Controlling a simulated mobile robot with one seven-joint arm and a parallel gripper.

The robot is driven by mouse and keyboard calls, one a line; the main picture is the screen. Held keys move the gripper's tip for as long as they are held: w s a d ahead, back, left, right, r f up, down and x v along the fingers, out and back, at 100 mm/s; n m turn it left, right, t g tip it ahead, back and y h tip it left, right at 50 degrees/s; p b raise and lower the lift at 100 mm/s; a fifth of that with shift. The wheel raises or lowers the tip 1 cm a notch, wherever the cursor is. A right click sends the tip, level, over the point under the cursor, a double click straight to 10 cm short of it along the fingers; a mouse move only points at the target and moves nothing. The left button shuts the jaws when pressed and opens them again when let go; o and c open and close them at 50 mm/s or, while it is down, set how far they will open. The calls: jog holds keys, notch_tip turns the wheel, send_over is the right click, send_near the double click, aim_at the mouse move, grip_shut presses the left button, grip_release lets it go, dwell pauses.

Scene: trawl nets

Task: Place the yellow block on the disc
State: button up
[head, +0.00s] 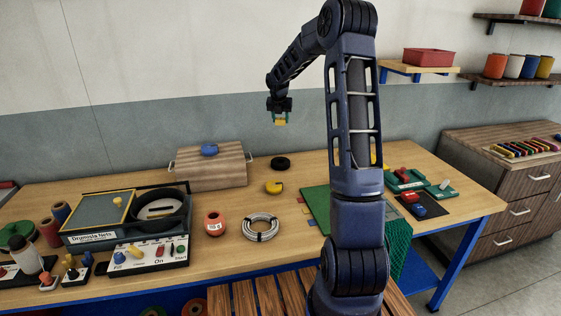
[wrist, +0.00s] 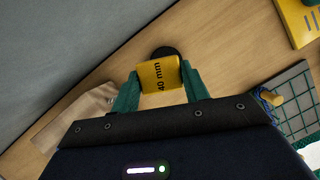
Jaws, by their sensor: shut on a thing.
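The yellow block (wrist: 160,74), marked "40 mm", sits between the two green fingertips of my gripper (wrist: 161,82) in the wrist view. In the head view my gripper (head: 280,117) is shut on the yellow block (head: 280,123), high above the back of the table. The black disc (head: 280,163) lies flat on the table below, near the back edge. In the wrist view the disc (wrist: 163,51) shows just beyond the block, which hides part of it. The block and the disc are clearly apart.
A wooden box (head: 212,172) with a blue object (head: 209,150) on top stands left of the disc. A yellow object (head: 274,187) lies just in front of it. A coil (head: 261,227) and a green mat (head: 316,208) lie nearer. The table right of the disc is bare.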

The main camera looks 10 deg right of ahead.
aim_at(281, 160)
notch_tip(281, 160, down, 20)
jog(key=shift+r, duration=0.2)
dwell(0.4)
jog(key=shift+f, duration=0.15)
jog(key=o, duration=1)
